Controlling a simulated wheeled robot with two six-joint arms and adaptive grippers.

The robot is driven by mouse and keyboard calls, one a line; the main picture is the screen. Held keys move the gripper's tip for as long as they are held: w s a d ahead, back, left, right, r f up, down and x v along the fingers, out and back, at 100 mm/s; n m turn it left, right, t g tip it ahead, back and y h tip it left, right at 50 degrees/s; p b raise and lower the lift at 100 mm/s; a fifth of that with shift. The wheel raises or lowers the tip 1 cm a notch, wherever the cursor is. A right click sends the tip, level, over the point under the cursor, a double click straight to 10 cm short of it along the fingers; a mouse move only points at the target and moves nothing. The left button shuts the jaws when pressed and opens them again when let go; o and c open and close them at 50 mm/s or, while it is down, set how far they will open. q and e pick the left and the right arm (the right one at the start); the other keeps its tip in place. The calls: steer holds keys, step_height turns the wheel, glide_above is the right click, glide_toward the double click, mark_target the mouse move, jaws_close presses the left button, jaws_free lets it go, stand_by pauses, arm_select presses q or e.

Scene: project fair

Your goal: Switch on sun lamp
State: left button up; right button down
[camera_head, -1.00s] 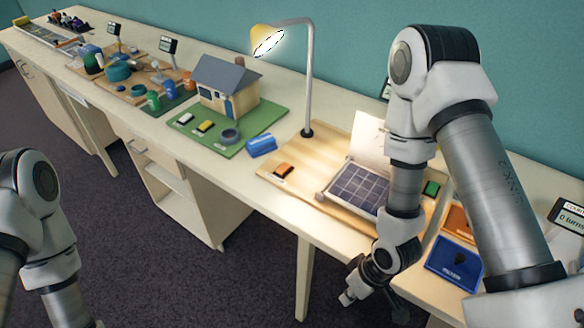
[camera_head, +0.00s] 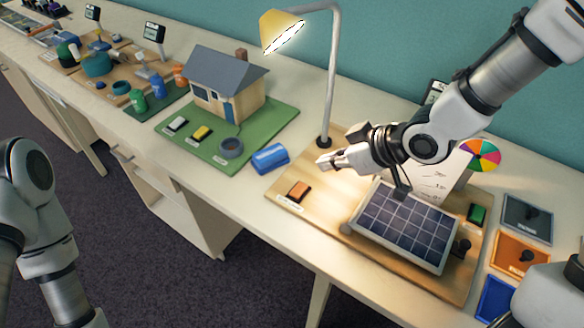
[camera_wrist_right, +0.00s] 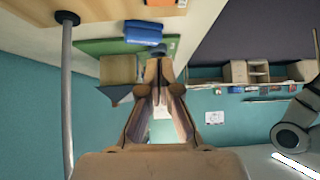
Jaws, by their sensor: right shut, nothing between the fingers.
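The sun lamp (camera_head: 283,30) has a yellow shade with a pale white underside on a curved grey post (camera_head: 331,85), which rises from the wooden board (camera_head: 330,232). An orange switch (camera_head: 299,190) with a label sits on the board's left part. My right gripper (camera_head: 323,163) is shut and empty, above the board between the post's foot and the solar panel, up and to the right of the switch. Its fingers show in the right wrist view (camera_wrist_right: 162,72), with the lamp post (camera_wrist_right: 67,100) at the left. My left gripper is outside the head view; only its arm shows.
A solar panel (camera_head: 405,226), a green button (camera_head: 477,213) and a colored wheel (camera_head: 481,155) are on the right of the board. A blue object (camera_head: 270,158) lies left of it. A model house (camera_head: 228,95) stands on a green base (camera_head: 208,150).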

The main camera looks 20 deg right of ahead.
steer(key=s+r, duration=0.1)
steer(key=s, duration=0.3)
glide_above(291, 191)
steer(key=s+d, duration=0.2)
steer(key=s, duration=0.1)
steer(key=f, duration=0.7)
steer(key=shift+w+p, duration=0.25)
steer(key=shift+p, duration=0.1)
steer(key=f, duration=0.4)
steer(key=shift+w, duration=0.35)
steer(key=shift+f, duration=0.15)
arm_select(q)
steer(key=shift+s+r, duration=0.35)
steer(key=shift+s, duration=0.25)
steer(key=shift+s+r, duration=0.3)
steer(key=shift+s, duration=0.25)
arm_select(e)
steer(key=shift+s, duration=0.15)
steer(key=shift+a, duration=0.1)
